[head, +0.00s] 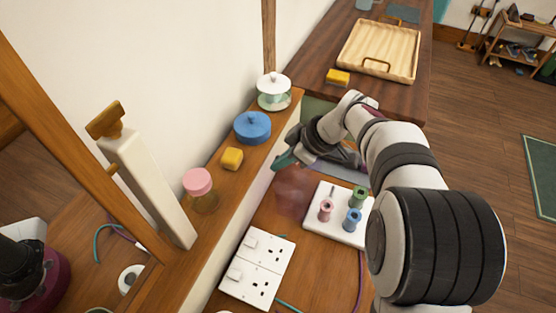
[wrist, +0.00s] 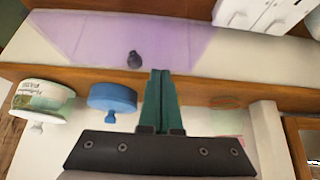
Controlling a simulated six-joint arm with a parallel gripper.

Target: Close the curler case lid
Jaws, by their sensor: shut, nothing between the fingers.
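A white base (head: 315,226) on the wooden desk holds pink, green and blue curlers (head: 353,219) on pegs; it looks like the curler case. A see-through purple-red panel (head: 292,196) shows at its left, seemingly its lid raised open. In the wrist view, a see-through purple panel (wrist: 90,38) with a dark knob (wrist: 134,61) spans the top. My gripper (head: 285,161) is shut and empty, just beyond the panel and by the shelf edge. In the wrist view its teal fingers (wrist: 160,75) end just right of the knob; whether they touch the panel I cannot tell.
A raised ledge (head: 262,147) beside the desk carries a blue lidded pot (head: 253,127), a yellow block (head: 232,159), a pink-capped jar (head: 200,190) and a white lidded dish (head: 273,88). Double sockets (head: 257,265) lie at the front. A wooden tray (head: 379,52) sits far back.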

